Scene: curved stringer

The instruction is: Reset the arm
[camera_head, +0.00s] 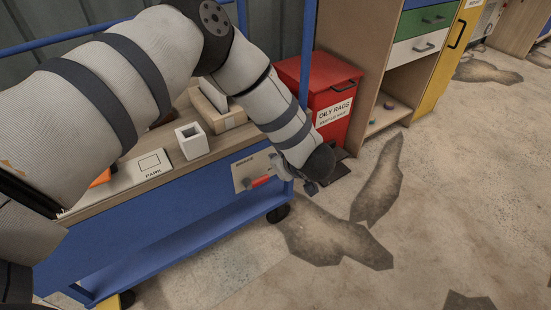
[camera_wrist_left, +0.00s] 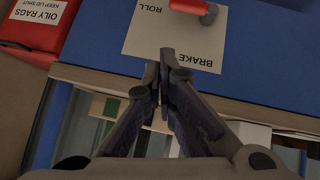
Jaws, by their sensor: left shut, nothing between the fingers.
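My left arm reaches in from the left of the head view, over the blue cart (camera_head: 160,240). My left gripper (camera_head: 311,187) is at the cart's right end, mostly hidden behind the wrist. In the left wrist view the gripper (camera_wrist_left: 167,54) has its fingers together with nothing between them. Its tips appear over the lower edge of the brake plate (camera_wrist_left: 145,35); I cannot tell whether they touch. The red brake handle (camera_wrist_left: 188,6) is apart from the fingers, nearer the "ROLL" mark. The plate (camera_head: 242,172) and handle (camera_head: 260,182) also show in the head view. My right gripper is not in view.
A white square holder (camera_head: 192,141), a PARK card (camera_head: 150,166) and a cardboard box (camera_head: 218,118) are on the cart top. A red oily-rags bin (camera_head: 320,85) and a drawer cabinet (camera_head: 405,55) stand behind. The stained floor at right is clear.

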